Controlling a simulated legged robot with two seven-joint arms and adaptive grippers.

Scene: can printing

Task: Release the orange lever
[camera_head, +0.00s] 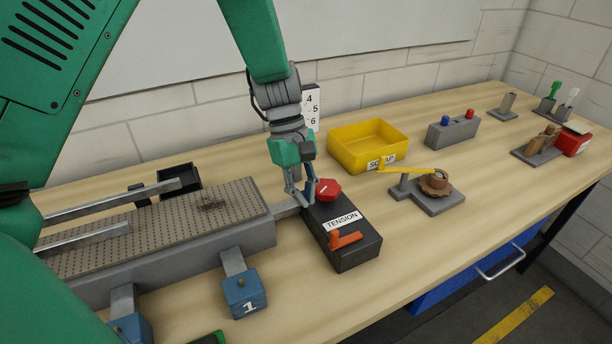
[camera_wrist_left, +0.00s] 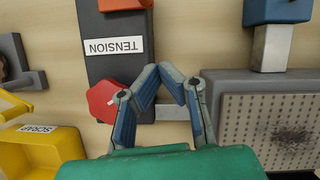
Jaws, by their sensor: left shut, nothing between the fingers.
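The orange lever (camera_head: 345,239) sits at the near end of the dark tension box (camera_head: 357,258), in front of the white TENSION label. In the left wrist view the orange lever (camera_wrist_left: 125,4) is at the top edge, partly cut off. A red knob (camera_head: 328,190) is at the far end of the box; it also shows in the wrist view (camera_wrist_left: 103,101). My left gripper (camera_head: 303,203) is shut and empty, beside the red knob and apart from the lever. In the wrist view its fingertips (camera_wrist_left: 172,72) meet over the box's edge. My right gripper is not in view.
A perforated grey bed (camera_head: 160,228) lies left of the box, with a blue block marked 1 (camera_head: 245,293) in front. A yellow SCRAP bin (camera_head: 367,141) and a yellow-armed fixture (camera_head: 428,192) stand to the right. Bare table lies at the near right of the box.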

